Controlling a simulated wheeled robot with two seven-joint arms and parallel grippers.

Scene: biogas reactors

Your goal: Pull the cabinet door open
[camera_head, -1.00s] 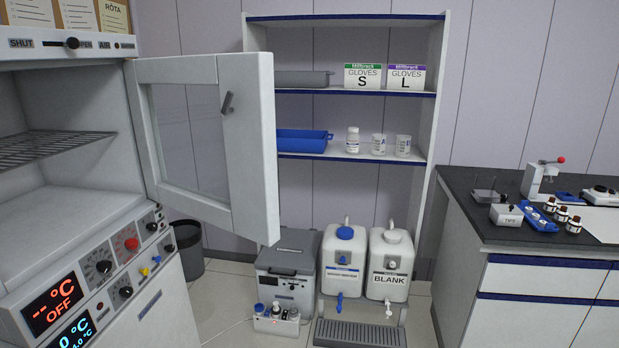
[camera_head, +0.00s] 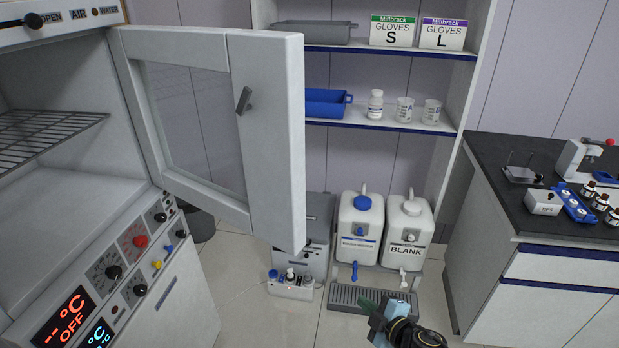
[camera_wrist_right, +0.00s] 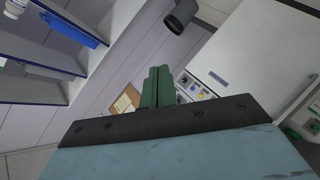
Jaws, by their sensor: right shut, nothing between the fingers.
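The white cabinet door (camera_head: 270,140) with a glass pane stands swung open from the cabinet (camera_head: 70,185) at the left of the head view. Its dark grey handle (camera_head: 243,100) is on the door's wide free-edge side. The cabinet's inside and wire shelf (camera_head: 45,135) show. My right gripper (camera_head: 366,304) is low at the bottom of the head view, to the right of and apart from the door. Its green fingers (camera_wrist_right: 158,86) are shut together and empty in the right wrist view. My left gripper is out of view.
A shelf unit (camera_head: 400,125) stands behind the door. Two white canisters, one marked BLANK (camera_head: 405,230), stand below it over a grated tray (camera_head: 375,300). A dark-topped counter (camera_head: 500,190) is at the right. Open floor (camera_head: 260,325) lies in front of the cabinet.

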